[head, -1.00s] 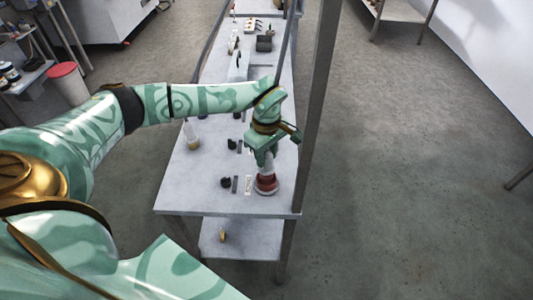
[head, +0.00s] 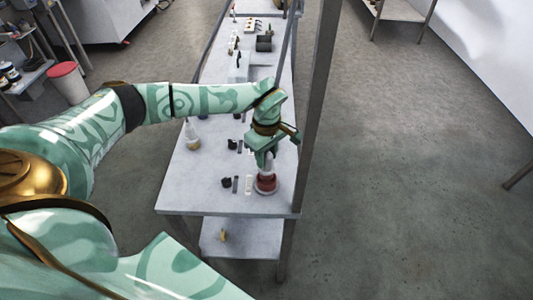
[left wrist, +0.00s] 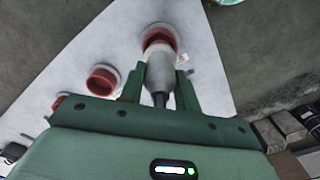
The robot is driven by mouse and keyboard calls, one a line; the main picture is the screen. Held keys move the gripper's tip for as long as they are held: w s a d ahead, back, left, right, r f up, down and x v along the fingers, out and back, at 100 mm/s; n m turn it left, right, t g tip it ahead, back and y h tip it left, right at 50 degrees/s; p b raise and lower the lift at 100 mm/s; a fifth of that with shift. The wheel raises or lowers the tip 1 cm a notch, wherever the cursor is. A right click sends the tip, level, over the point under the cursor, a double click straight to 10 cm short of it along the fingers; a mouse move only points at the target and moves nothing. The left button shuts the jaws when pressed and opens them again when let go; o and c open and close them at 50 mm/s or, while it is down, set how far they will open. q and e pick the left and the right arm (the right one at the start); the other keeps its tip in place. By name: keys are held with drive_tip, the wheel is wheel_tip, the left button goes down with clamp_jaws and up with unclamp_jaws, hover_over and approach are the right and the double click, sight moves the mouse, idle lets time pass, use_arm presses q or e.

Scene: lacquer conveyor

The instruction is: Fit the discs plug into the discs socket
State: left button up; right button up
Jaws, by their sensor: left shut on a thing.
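My left gripper (head: 264,162) is shut on the discs plug, a pale grey, bottle-shaped piece (left wrist: 160,72) with a dark stem toward me in the left wrist view. A red, cup-like socket with a pale rim (left wrist: 160,36) sits at the plug's far end. In the head view this red socket (head: 266,184) stands on the table directly under the gripper. The plug's end overlaps the socket's opening; I cannot tell how deep it sits. I cannot read which socket is the discs one. My right gripper is not in view.
The left wrist view shows another red socket (left wrist: 103,80) beside this one, and a further red one (left wrist: 59,103) partly hidden. A dark knob (head: 227,182) and small strips lie left of the gripper on the grey table (head: 185,195).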

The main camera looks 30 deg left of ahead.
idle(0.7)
use_arm(q)
drive_tip(key=shift+f, duration=0.35)
drive_tip(key=shift+f+b, duration=0.8)
drive_tip(key=shift+f, duration=0.85)
drive_tip(key=o, duration=1.1)
drive_tip(key=shift+o, duration=0.2)
drive_tip(key=shift+r, duration=0.1)
wheel_tip(320, 180, up, 16)
drive_tip(key=p, duration=0.2)
